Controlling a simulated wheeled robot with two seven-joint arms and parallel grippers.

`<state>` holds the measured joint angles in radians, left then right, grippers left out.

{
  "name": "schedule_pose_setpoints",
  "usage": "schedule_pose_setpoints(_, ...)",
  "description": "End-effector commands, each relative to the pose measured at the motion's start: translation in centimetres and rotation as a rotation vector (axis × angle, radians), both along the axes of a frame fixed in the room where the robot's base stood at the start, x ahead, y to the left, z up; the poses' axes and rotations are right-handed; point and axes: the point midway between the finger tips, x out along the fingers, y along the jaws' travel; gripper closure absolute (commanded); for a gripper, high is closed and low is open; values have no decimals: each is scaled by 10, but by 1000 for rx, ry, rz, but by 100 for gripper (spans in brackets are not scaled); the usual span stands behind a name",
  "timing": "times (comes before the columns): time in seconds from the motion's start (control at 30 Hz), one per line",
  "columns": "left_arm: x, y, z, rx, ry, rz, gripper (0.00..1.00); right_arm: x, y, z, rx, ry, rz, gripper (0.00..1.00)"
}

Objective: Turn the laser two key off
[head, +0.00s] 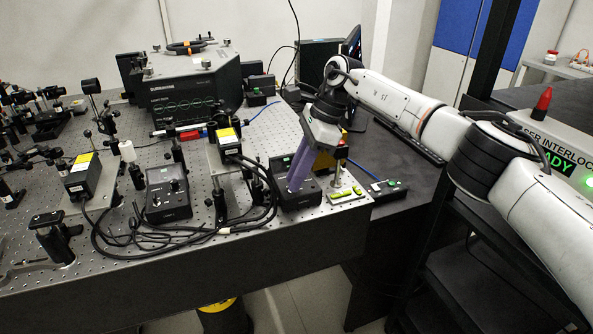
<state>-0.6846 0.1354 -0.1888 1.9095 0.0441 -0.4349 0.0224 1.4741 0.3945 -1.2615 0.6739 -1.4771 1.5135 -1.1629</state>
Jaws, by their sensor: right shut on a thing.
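My right gripper (296,184) points down at the black control box (307,197) at the front right of the optical bench. Its purple fingers are shut at the top face of this box. The key there is hidden by the fingers, so I cannot see which way it is turned. A similar black box (168,195) with knobs stands further left on the bench, and nothing touches it. Which box belongs to laser two cannot be read. My left gripper is not in view.
Black cables (180,235) loop along the bench front between the boxes. Yellow-topped laser heads (84,176) and optic posts crowd the left. A small green-marked plate (345,195) lies right of the held box. An interlock display (553,152) reads "READY" at right.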

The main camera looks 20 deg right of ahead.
Motion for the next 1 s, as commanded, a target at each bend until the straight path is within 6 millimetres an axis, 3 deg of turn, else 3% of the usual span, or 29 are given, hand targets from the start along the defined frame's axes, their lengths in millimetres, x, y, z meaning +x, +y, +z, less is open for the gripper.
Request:
schedule_pose_setpoints(0.4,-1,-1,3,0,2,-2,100,2,0,1,-2,-1,155,100)
schedule_pose_setpoints(1.0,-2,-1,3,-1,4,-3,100,2,-1,0,-4,-2,198,100)
